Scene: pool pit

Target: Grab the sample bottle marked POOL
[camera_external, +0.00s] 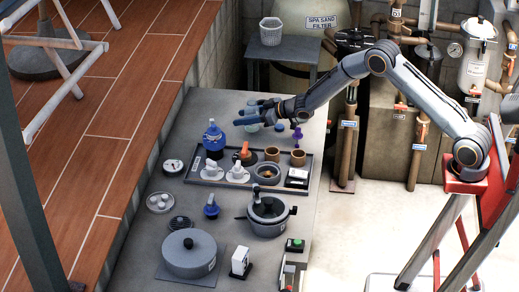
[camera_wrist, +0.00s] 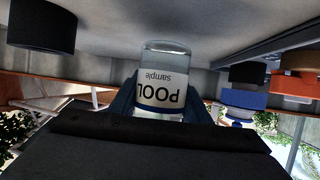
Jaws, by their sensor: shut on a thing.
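The sample bottle (camera_wrist: 160,91) is clear, with a white label reading POOL and "sample", which appears upside down in the wrist view. My gripper (camera_wrist: 162,104) is shut on it, with a blue finger on either side of the bottle. In the external view my gripper (camera_external: 251,112) reaches left over the far end of the grey bench. The bottle is too small and too covered by the fingers to make out surely there. I cannot tell whether its base touches the bench.
A dark tray (camera_external: 222,184) with a blue valve, brown cups and other parts lies in front of my gripper. A lidded pot (camera_external: 267,212) and a round grey pan (camera_external: 189,257) stand nearer.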

